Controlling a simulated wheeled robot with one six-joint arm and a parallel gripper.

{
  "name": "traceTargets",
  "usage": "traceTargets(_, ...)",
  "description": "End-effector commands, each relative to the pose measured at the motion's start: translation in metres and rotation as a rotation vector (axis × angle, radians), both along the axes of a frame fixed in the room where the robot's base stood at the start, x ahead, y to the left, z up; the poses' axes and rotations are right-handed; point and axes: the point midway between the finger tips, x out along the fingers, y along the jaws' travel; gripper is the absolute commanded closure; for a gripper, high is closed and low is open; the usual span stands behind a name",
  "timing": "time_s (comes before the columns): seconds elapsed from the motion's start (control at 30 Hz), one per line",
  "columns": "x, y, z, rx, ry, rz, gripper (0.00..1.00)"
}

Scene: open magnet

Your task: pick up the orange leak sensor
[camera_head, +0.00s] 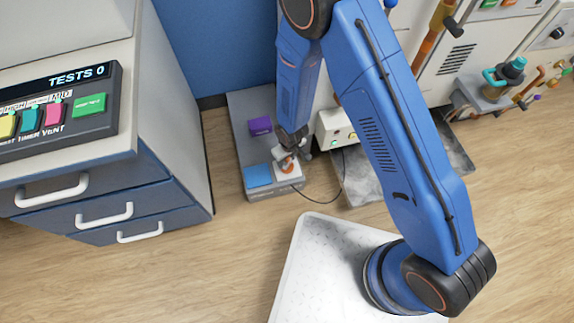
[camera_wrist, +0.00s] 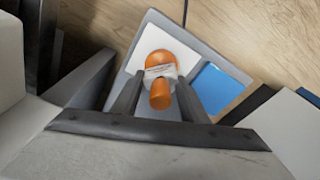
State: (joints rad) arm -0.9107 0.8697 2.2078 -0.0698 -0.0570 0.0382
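The orange leak sensor (camera_wrist: 172,57) has a rounded orange body with a pale band around its middle. It sits over a white square pad (camera_wrist: 139,56), and I cannot tell whether it touches the pad. In the head view the sensor (camera_head: 287,167) shows as a small orange spot at my gripper (camera_head: 289,158). In the wrist view the two dark fingers of my gripper (camera_wrist: 160,88) stand on either side of the sensor, close to its band. Whether they touch it or leave narrow gaps is not clear.
The pad lies on a grey platform (camera_head: 243,150) beside a blue square (camera_head: 258,175) and a purple block (camera_head: 260,126). A small white box with buttons (camera_head: 336,128) and a black cable stand to the right. A drawer cabinet (camera_head: 175,120) stands left.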

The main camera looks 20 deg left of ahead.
Motion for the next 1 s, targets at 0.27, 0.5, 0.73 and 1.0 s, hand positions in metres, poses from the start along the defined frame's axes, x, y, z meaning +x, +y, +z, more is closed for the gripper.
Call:
traceTargets(0.27, 0.0, 0.0, 0.0, 0.0, 0.0, 0.0, 1.0)
traceTargets(0.5, 0.0, 0.0, 0.001, 0.0, 0.0, 0.0, 1.0)
traceTargets(0.73, 0.0, 0.0, 0.009, 0.001, -0.001, 0.001, 1.0)
traceTargets(1.0, 0.0, 0.0, 0.027, -0.001, -0.001, 0.001, 1.0)
